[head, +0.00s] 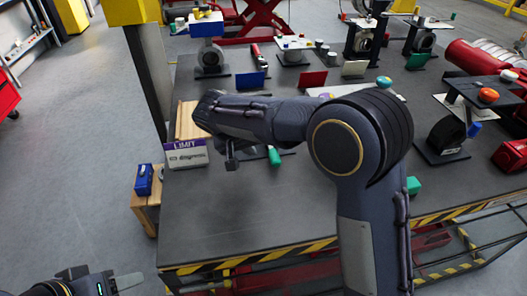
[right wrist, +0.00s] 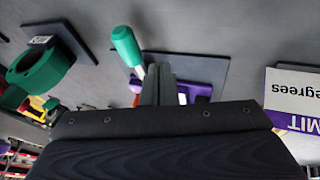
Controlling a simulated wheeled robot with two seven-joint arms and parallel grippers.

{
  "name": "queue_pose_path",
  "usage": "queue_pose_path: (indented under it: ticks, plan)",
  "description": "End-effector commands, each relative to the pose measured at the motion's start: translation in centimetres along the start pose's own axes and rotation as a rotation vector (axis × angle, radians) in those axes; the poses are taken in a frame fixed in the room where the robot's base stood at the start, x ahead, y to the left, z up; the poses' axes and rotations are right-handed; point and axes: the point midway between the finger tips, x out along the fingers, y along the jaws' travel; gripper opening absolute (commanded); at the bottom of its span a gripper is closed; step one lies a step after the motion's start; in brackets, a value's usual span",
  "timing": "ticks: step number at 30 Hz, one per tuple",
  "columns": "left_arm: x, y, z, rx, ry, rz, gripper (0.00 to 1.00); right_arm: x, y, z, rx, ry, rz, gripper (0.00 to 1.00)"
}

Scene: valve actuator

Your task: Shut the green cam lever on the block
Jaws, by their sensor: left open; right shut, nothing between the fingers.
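The green cam lever (right wrist: 127,46) shows in the right wrist view, its handle sticking out at an angle from the purple block (right wrist: 208,90) on a dark plate. In the head view only the green handle (head: 274,156) shows; my right arm hides the block. My right gripper (right wrist: 158,72) is shut and empty, with its fingers just beside the lever's pale shaft and overlapping part of the block; I cannot tell whether they touch. It also shows in the head view (head: 232,163), left of the handle. My left gripper (head: 108,285) is open at the bottom left, away from the table.
A LIMIT sign (head: 186,154) stands at the table's left edge, right of the block in the right wrist view. A green ring-shaped part (right wrist: 42,72) stands on another plate. Several fixtures fill the table's back. The table's front left (head: 240,210) is clear.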

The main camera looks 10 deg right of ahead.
Motion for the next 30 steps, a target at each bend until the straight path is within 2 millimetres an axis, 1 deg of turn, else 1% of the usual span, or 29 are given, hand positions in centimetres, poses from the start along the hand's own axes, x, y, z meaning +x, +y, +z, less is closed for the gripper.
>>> queue_pose_path:
  ticks: [1,4,9,13,23,30]
  plan:
    - [-0.2,0.1,-0.1,0.000,0.000,0.000,0.51,1.0,0.1,0.0,0.000,-0.004,0.002,0.00]
    - [-0.5,0.2,-0.2,0.000,0.000,0.000,0.51,2.0,1.3,0.3,0.002,-0.003,0.000,0.00]
    - [-0.7,0.3,-0.4,0.000,0.000,0.000,0.51,3.2,2.5,0.5,0.002,-0.001,-0.001,0.00]
    - [-0.8,0.3,-0.4,0.000,0.000,0.000,0.51,3.6,2.8,0.6,0.002,-0.001,-0.001,0.00]
    - [-0.7,0.3,-0.4,0.000,0.000,0.000,0.51,3.6,2.8,0.6,0.000,0.000,-0.002,0.00]
    - [-0.2,0.1,-0.1,0.000,0.000,0.000,0.51,3.9,3.1,0.8,-0.033,0.014,-0.016,0.00]
